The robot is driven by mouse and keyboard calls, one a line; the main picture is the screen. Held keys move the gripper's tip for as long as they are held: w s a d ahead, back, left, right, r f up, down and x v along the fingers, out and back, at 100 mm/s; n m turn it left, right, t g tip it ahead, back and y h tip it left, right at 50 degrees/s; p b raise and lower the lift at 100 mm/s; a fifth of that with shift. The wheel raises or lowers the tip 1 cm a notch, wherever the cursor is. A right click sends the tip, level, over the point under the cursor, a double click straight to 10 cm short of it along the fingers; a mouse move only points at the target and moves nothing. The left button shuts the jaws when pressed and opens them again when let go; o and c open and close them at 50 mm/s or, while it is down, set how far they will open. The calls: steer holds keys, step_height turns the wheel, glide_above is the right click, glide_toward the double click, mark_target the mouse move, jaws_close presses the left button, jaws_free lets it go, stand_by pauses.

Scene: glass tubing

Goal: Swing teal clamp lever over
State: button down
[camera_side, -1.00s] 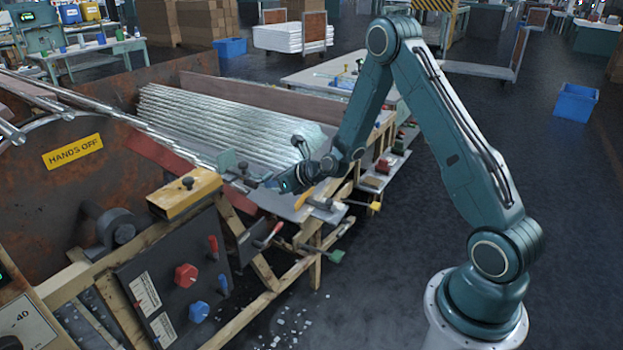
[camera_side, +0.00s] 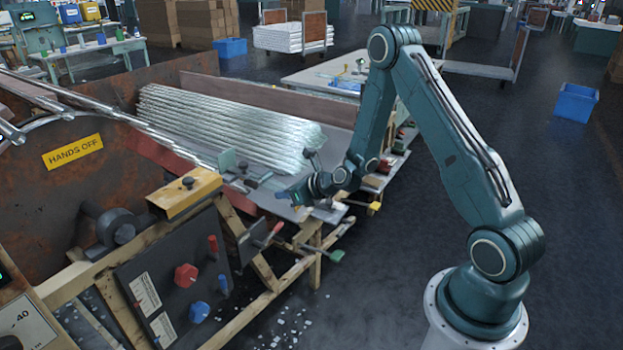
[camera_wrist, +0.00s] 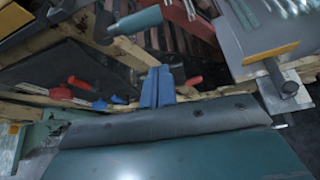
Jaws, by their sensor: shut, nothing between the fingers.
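A teal cylindrical handle (camera_wrist: 138,21), which I take for the clamp lever, lies across the top of the wrist view. Its left end is beside a dark metal fitting (camera_wrist: 104,24). In the side view a small grey-teal bar (camera_side: 264,179) sits at the bench edge, probably the same lever, but it is too small to be sure. My gripper (camera_wrist: 157,88) is shut and empty, its blue fingers below the teal handle in the wrist view with a visible gap.
Glass tubes (camera_side: 225,125) lie stacked in the trough behind. Red-handled levers (camera_side: 268,235), a green handle (camera_side: 335,255) and a yellow knob (camera_side: 374,206) crowd the bench front. A yellow-topped block (camera_side: 185,193) stands left. An orange strip (camera_wrist: 270,53) shows right in the wrist view.

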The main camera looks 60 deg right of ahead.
steer(key=v, duration=0.7)
steer(key=shift+a, duration=0.2)
steer(key=shift+r, duration=0.1)
steer(key=s+a+r+n+g+y, duration=0.1)
steer(key=s+a+r+n+g, duration=0.15)
steer(key=a+r+n, duration=0.55)
steer(key=s+a+r+n+g+y, duration=0.1)
steer(key=s+a+r+n, duration=0.3)
steer(key=n, duration=0.8)
steer(key=s+r+n+g+h, duration=0.1)
steer(key=s+r+n, duration=0.3)
steer(key=s+n, duration=0.4)
steer(key=s+r+n+g+h, duration=0.1)
steer(key=s+r+n+g, duration=0.1)
steer(key=s+r+n, duration=0.3)
steer(key=s+n, duration=0.3)
steer(key=s, duration=0.3)
steer(key=shift+s+r+n+h, duration=0.3)
